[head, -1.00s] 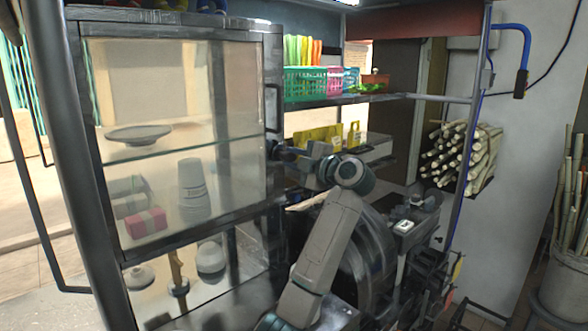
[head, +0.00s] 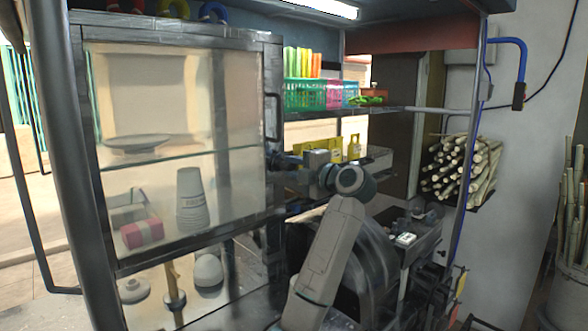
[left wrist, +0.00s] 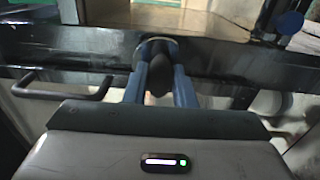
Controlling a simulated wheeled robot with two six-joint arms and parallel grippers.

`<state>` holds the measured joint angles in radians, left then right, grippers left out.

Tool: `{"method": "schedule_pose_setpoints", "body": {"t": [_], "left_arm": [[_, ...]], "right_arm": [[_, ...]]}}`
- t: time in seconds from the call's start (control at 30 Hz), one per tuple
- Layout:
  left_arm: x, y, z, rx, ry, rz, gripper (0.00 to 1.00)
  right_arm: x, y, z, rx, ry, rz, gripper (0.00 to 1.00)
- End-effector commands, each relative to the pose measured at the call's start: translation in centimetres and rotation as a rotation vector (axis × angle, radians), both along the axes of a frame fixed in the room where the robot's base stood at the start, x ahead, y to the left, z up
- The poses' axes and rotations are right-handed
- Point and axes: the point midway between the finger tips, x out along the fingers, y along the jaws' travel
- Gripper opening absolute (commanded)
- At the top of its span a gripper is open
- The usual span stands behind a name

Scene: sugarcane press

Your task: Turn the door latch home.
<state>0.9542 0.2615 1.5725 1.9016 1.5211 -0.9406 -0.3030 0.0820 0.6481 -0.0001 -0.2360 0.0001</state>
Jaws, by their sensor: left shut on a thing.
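The glass-fronted cabinet door (head: 180,240) fills the left of the head view, with a dark frame and a dark bar handle (head: 273,117) on its right side. My left gripper (head: 282,160) reaches the door's right edge just below that handle. In the left wrist view, its two blue-grey fingers (left wrist: 161,88) are shut on the dark latch knob (left wrist: 158,72), one finger on each side. The handle (left wrist: 60,90) shows to the left there. The fingers hide part of the latch, so its exact turn is hard to tell. My right gripper is out of view.
Behind the glass are stacked cups (head: 192,200), a plate (head: 137,142) and a red-and-white package (head: 142,232). Right of the door are a shelf with coloured baskets (head: 305,93), a large dark wheel (head: 330,250) and a cane bundle (head: 460,165).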

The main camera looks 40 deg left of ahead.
Motion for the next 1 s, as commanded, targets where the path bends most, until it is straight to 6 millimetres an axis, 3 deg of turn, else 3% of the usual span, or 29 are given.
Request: {"method": "schedule_pose_setpoints", "body": {"t": [0.03,0.07,0.17,0.57,1.0], "left_arm": [[0.0,-0.1,-0.3,-0.006,0.004,0.001,0.01],[0.0,-0.1,-0.3,-0.006,0.004,0.001,0.25],[0.0,-0.1,-0.3,-0.005,0.003,0.001,0.45],[0.0,-0.9,-0.3,-0.002,0.002,-0.001,0.45],[-0.7,-8.9,-0.4,-0.004,0.000,-0.003,0.45]], "right_arm": [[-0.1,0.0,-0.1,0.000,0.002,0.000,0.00],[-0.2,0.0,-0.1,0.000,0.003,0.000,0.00],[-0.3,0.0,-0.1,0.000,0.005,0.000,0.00],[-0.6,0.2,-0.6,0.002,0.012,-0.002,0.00],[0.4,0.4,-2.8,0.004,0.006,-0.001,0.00]]}}
